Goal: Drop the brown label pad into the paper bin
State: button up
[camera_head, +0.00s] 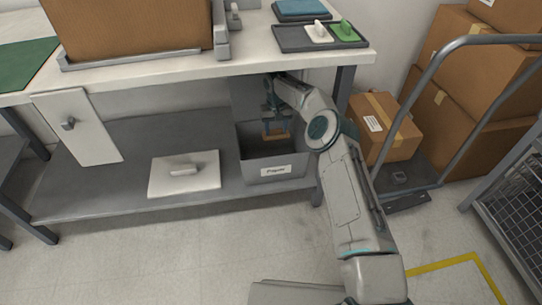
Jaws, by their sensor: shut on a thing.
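The brown label pad (276,135) is a small brown block held low in my gripper (275,130). My gripper is shut on it and points downward. The paper bin (276,171) is a dark grey open box with a white label on its front, standing on the lower shelf under the workbench. The pad appears over the bin's opening, within its outline; how deep it sits relative to the rim is hard to tell. My forearm hides part of the bin's right side.
The workbench top (150,76) overhangs the bin, with a leg (343,88) to its right. A white lid with a handle (184,174) lies on the lower shelf (130,150) left of the bin. A cart with a cardboard box (384,128) stands at right.

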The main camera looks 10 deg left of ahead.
jog(key=o, duration=1.1)
